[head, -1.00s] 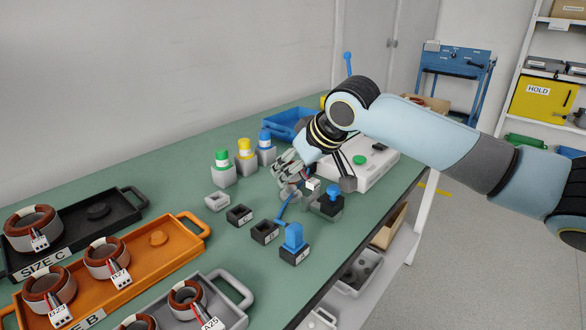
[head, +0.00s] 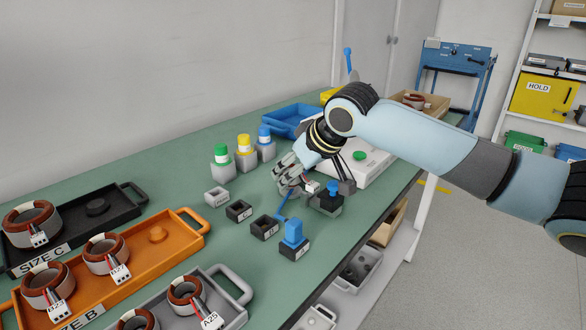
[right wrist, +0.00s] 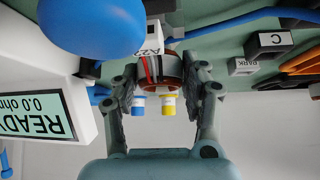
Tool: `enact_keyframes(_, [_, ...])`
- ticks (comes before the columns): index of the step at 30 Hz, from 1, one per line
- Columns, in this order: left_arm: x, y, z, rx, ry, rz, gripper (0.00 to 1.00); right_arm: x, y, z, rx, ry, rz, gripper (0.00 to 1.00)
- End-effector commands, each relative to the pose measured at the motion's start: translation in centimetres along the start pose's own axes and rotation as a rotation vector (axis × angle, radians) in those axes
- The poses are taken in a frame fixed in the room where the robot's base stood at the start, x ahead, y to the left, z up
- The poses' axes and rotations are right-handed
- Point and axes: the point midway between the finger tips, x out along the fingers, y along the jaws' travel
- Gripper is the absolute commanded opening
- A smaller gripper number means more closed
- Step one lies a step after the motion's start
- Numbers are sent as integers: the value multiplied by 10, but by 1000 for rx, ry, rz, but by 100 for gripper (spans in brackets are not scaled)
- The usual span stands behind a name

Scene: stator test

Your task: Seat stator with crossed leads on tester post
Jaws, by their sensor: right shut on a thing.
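My right gripper (head: 293,180) is shut on a stator over the bench, beside the white tester (head: 375,170). In the right wrist view, the reddish-brown stator (right wrist: 172,62) sits between the two fingers (right wrist: 162,100). Its white tag (right wrist: 148,38) starts with "A2", and red, dark and white leads (right wrist: 150,70) run from the tag along it; whether they cross is too small to tell. The tester's screen (right wrist: 32,115) reads "READY 0.0 ohm". In the head view the gripper mostly hides the stator, and I cannot make out the tester post. My left gripper is not in view.
Blocks marked PARK (head: 216,197), C (head: 239,211), B (head: 265,227) and A (head: 294,247) line the bench; A carries a blue piece. Green-, yellow- and blue-capped holders (head: 244,158) stand behind. Black, orange (head: 190,243) and grey trays hold stators at left. A blue ball (right wrist: 92,25) is close to the wrist camera.

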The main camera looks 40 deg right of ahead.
Motion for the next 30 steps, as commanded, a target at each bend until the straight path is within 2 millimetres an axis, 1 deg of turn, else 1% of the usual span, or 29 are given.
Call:
enact_keyframes(28, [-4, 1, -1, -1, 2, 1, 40, 6, 0, 5, -1, 1, 0, 2])
enact_keyframes(29, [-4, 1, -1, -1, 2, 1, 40, 6, 0, 5, -1, 1, 0, 46])
enact_keyframes(30, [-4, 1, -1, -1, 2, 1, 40, 6, 0, 5, -1, 1, 0, 51])
